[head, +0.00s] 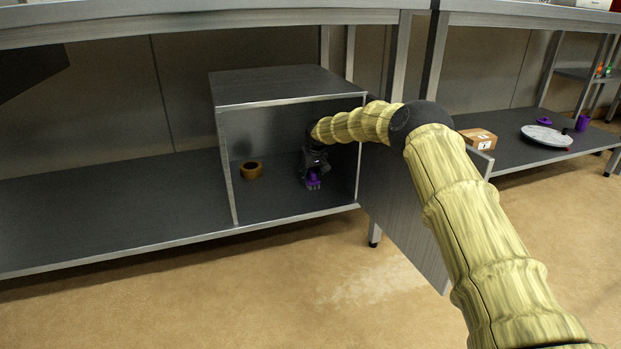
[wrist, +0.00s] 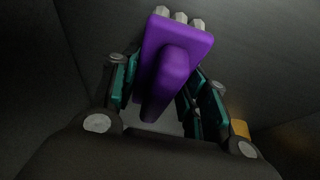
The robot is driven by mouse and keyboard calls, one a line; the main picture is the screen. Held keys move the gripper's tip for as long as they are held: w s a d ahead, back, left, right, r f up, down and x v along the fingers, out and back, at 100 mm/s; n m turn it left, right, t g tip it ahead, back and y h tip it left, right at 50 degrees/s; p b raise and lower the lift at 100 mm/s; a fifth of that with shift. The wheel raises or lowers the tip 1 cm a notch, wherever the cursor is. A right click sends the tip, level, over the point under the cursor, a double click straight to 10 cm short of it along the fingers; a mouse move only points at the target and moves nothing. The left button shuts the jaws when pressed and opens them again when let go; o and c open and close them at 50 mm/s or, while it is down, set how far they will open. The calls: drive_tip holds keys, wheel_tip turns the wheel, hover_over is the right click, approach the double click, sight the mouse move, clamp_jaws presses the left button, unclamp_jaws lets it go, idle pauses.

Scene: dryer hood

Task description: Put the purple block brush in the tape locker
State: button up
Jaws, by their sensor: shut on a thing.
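The purple block brush (head: 313,178) is inside the open tape locker (head: 271,99), low near its floor. In the wrist view the brush (wrist: 176,62) shows a purple block with a raised handle and pale bristle tufts at its far edge. My gripper (head: 314,168) is shut on the brush, and its teal-padded fingers (wrist: 157,100) lie on both sides of the handle. My arm reaches into the locker through its open front. I cannot tell whether the bristles touch the locker floor.
A roll of brown tape (head: 251,170) lies in the locker, left of my gripper. The locker door (head: 405,215) stands open at the right, beside my arm. A cardboard box (head: 477,139) and a white round object (head: 546,136) are on the right shelf.

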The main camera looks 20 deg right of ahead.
sight(311, 170)
drive_tip(key=o, duration=1.1)
drive_tip(key=shift+c, duration=0.2)
drive_tip(key=p+v, duration=0.2)
drive_tip(key=v, duration=0.2)
drive_tip(key=shift+w, duration=0.15)
drive_tip(key=s+p, duration=0.2)
drive_tip(key=s, duration=0.1)
drive_tip(key=s+p, duration=0.1)
drive_tip(key=s, duration=0.3)
drive_tip(key=s+p, duration=0.2)
drive_tip(key=s, duration=0.1)
drive_tip(key=shift+s+d+f+p, duration=0.25)
drive_tip(key=shift+d+p, duration=0.05)
drive_tip(key=shift+s+f, duration=0.15)
drive_tip(key=shift+s, duration=0.55)
